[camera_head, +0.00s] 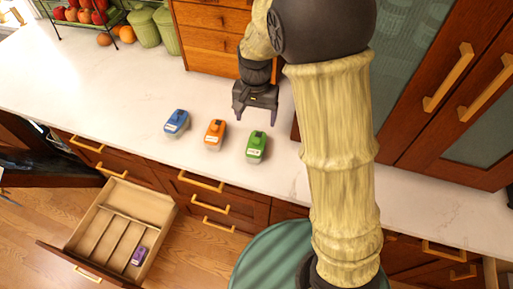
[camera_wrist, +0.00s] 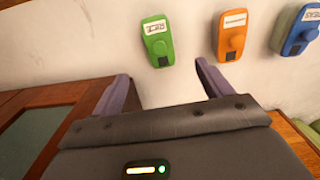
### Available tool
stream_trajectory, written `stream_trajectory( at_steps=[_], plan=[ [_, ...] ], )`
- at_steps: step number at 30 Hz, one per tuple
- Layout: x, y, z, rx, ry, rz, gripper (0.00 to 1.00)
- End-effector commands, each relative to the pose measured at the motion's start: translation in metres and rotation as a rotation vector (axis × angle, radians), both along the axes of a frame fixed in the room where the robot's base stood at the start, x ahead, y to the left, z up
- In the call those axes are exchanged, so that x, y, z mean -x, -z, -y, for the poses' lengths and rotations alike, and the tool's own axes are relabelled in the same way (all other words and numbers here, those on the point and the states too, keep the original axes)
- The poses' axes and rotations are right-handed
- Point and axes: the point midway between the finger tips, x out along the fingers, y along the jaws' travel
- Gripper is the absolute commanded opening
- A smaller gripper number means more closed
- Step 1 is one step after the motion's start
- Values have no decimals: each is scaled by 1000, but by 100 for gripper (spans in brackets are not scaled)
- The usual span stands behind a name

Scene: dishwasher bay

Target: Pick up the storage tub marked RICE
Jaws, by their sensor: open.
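Three small tubs with labels stand in a row on the white counter: a blue tub (camera_head: 177,122), an orange tub (camera_head: 214,133) and a green tub (camera_head: 256,146). The wrist view also shows the green tub (camera_wrist: 158,42), the orange tub (camera_wrist: 232,38) and the blue tub (camera_wrist: 298,32). Each has a white label, but the lettering is too small and blurred to tell which says RICE. My gripper (camera_head: 255,116) is open and empty, above the counter behind the green and orange tubs. In the wrist view its fingers (camera_wrist: 163,75) are apart, with the green tub beyond them.
An open drawer (camera_head: 120,222) below the counter holds a small purple item (camera_head: 138,257). A wooden drawer cabinet (camera_head: 210,40) stands at the back, beside green canisters (camera_head: 145,28) and a fruit rack (camera_head: 82,18). The counter (camera_head: 90,85) left of the tubs is clear.

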Motion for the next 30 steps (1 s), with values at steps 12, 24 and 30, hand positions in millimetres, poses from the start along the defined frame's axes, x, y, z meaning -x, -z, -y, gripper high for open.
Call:
stream_trajectory(
  at_steps=[12, 24, 30],
  plan=[
    [1, 72, 1, 1, 0, -3, 78],
    [0, 87, 0, 0, -1, 1, 78],
    [0, 93, 1, 2, -1, -1, 78]
  ],
)
